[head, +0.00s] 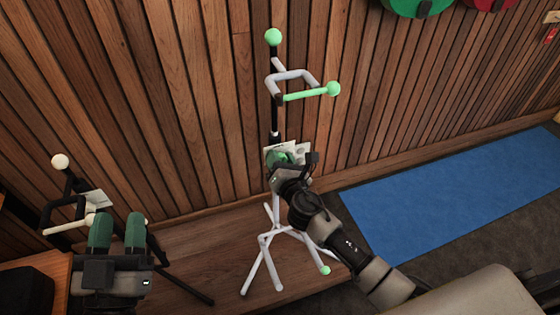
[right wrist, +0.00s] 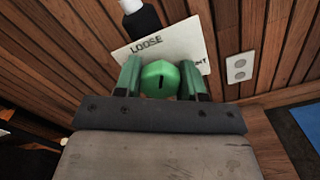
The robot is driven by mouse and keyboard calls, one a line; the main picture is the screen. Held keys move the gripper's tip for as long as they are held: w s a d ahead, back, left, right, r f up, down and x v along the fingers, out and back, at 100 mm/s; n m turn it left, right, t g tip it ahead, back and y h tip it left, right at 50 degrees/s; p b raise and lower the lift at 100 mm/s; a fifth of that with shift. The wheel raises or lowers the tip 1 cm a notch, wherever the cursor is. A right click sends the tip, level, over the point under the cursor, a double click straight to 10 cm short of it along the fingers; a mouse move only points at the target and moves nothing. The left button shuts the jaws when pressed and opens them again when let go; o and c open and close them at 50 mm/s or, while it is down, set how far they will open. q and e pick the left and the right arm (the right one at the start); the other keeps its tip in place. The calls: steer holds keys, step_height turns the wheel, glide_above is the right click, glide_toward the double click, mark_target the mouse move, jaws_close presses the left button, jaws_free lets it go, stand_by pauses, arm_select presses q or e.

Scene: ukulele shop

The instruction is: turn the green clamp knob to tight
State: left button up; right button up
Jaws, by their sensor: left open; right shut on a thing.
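The green clamp knob (right wrist: 160,78) is a faceted knob with a dark slot that runs nearly upright in the right wrist view. Behind it is a white label plate (right wrist: 190,42) that reads LOOSE at upper left; the word at right is partly hidden. The plate also shows in the head view (head: 304,149) on the stand (head: 274,118). My right gripper (head: 284,162) is shut on the knob, one green finger on each side. My left gripper (head: 118,220) is open and empty at lower left, near the second stand.
A second stand (head: 61,161) with a white ball top and small plate is at the left. A blue mat (head: 450,190) lies on the floor at right. A slatted wood wall (head: 190,110) stands close behind. A wall outlet (right wrist: 239,68) is right of the plate.

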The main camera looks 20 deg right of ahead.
steer(key=m, duration=0.4)
steer(key=shift+f+m+b, duration=0.1)
steer(key=shift+m+b, duration=0.2)
steer(key=shift+b, duration=0.1)
steer(key=m, duration=0.3)
steer(key=shift+m, duration=0.4)
steer(key=m, duration=0.2)
steer(key=shift+m, duration=0.9)
arm_select(q)
steer(key=shift+s+r+t, duration=0.45)
steer(key=shift+r+t, duration=0.4)
steer(key=shift+t, duration=0.05)
arm_select(e)
steer(key=shift+m, duration=0.9)
steer(key=o, duration=0.9)
